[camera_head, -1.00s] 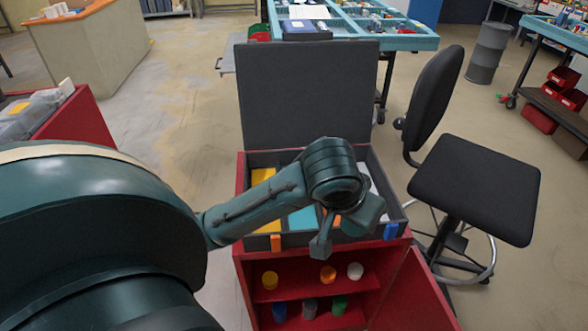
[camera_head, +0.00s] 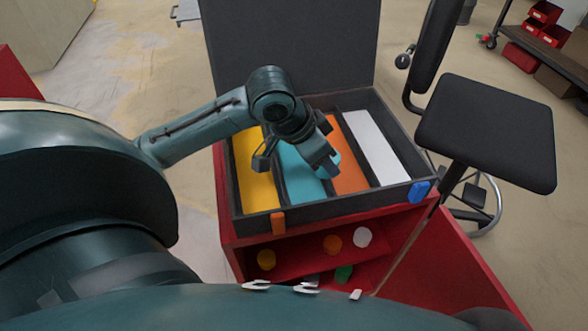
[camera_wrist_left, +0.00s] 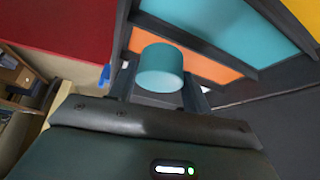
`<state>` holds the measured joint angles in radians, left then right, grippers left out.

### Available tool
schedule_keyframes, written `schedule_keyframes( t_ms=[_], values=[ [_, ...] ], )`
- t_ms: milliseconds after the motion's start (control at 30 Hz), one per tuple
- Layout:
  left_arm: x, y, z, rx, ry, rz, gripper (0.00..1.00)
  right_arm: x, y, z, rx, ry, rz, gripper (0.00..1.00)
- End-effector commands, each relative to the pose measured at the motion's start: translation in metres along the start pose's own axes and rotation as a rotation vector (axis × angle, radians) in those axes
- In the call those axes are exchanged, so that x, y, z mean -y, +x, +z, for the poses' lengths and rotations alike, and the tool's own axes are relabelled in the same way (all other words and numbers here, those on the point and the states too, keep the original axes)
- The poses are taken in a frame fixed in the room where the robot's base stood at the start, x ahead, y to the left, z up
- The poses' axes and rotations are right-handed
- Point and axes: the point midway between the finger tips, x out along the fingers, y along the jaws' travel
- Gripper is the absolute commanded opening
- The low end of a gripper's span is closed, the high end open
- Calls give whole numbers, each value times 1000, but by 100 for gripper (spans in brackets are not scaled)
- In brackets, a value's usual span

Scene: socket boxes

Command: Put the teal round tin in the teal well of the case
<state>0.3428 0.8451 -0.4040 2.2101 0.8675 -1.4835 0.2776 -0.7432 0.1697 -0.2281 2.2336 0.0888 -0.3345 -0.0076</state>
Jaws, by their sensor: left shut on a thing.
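The teal round tin (camera_wrist_left: 160,66) is held between the fingers of my left gripper in the left wrist view. In the head view my left gripper (camera_head: 325,160) is over the open case (camera_head: 312,213), and it largely hides the tin. The gripper is near the divider between the teal well (camera_head: 300,185) and the orange well (camera_head: 349,165). In the left wrist view the tin appears against the orange well (camera_wrist_left: 205,68), with the teal well (camera_wrist_left: 225,28) beyond it. The tin's exact height above the wells cannot be told. My right gripper is not in view.
The case also has a yellow well (camera_head: 254,180) and a white well (camera_head: 380,150). Its dark lid (camera_head: 290,45) stands open behind. A black chair (camera_head: 485,130) stands at the right.

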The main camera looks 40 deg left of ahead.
Motion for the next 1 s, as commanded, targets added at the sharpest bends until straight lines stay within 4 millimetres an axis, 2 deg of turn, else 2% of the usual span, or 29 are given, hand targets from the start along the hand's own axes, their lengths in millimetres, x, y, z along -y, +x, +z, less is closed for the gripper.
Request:
schedule_keyframes(
  t_ms=[33,200,333,433,1000],
  values=[
    [10,-2,5,4,61,24,24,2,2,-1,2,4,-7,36],
    [26,-19,9,0,221,119,24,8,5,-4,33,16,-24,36],
    [34,-29,10,-2,280,156,24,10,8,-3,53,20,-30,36],
    [37,-29,12,-3,300,170,24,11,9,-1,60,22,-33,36],
    [36,39,52,-1,302,176,24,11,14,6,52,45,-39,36]
  ],
)
